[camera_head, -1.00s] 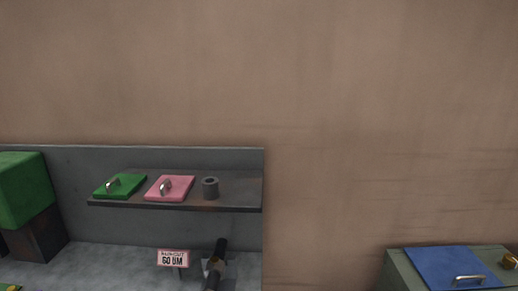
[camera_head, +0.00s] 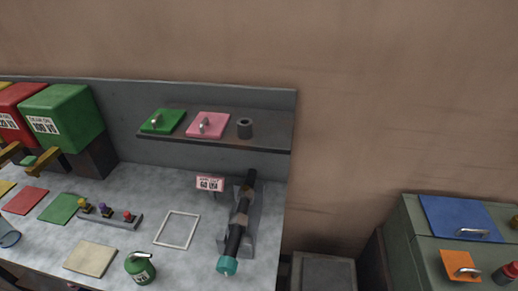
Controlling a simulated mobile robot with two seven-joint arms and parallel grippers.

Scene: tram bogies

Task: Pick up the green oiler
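The green oiler (camera_head: 140,268) is likely the small, rounded green can with a pale label and a dark top. It stands upright on the grey bench top (camera_head: 190,263) near the lower edge of the view. A cream square pad (camera_head: 90,258) lies to its left. Neither of my grippers shows in this view.
A dark cylinder with a teal end (camera_head: 228,265) lies in a cradle right of the can. A white square frame (camera_head: 177,230) lies behind it. A shelf (camera_head: 215,142) overhangs the bench's back. A green cabinet (camera_head: 412,225) stands at right.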

